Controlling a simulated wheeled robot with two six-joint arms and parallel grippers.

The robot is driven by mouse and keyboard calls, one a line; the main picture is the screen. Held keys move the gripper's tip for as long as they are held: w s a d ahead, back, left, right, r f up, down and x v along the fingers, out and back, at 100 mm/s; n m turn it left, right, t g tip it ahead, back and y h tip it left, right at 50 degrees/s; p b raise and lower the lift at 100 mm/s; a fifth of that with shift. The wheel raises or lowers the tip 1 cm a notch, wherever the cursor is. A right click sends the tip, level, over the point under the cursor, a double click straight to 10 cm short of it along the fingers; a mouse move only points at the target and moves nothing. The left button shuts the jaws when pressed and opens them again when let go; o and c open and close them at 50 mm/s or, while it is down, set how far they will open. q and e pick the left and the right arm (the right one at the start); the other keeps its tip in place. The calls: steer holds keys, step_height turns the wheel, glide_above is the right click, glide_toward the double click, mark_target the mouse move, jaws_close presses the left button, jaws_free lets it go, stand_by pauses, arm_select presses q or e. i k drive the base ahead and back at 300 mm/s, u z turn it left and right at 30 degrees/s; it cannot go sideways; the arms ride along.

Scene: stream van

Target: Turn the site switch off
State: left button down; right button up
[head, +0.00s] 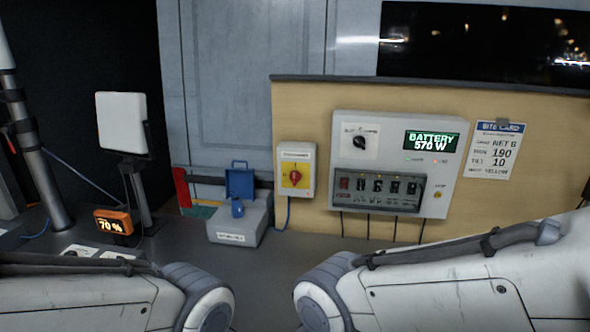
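A small grey box with a red rotary knob on a yellow plate (295,176) is fixed to the tan board. The label above the knob is too small to read surely. To its right, a larger grey power panel (343,185) has a black rotary knob (360,143), a row of black switches with a red one at the left, and a green display reading "BATTERY 570 W". I cannot tell from the labels which control is the site switch. Only links of my two arms show along the bottom edge. Neither gripper is in view.
A grey case with a blue padlock-like piece (239,183) stands on the counter left of the knob box. An orange display reading 70 % (113,221) and a white panel on a stand (122,122) are farther left. A site card (495,150) hangs right.

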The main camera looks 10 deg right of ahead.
mark_target(295, 176)
steer(key=z, duration=0.05)
steer(key=k, duration=1.1)
steer(key=u, duration=0.85)
steer(key=i, duration=1.5)
steer(key=z, duration=0.8)
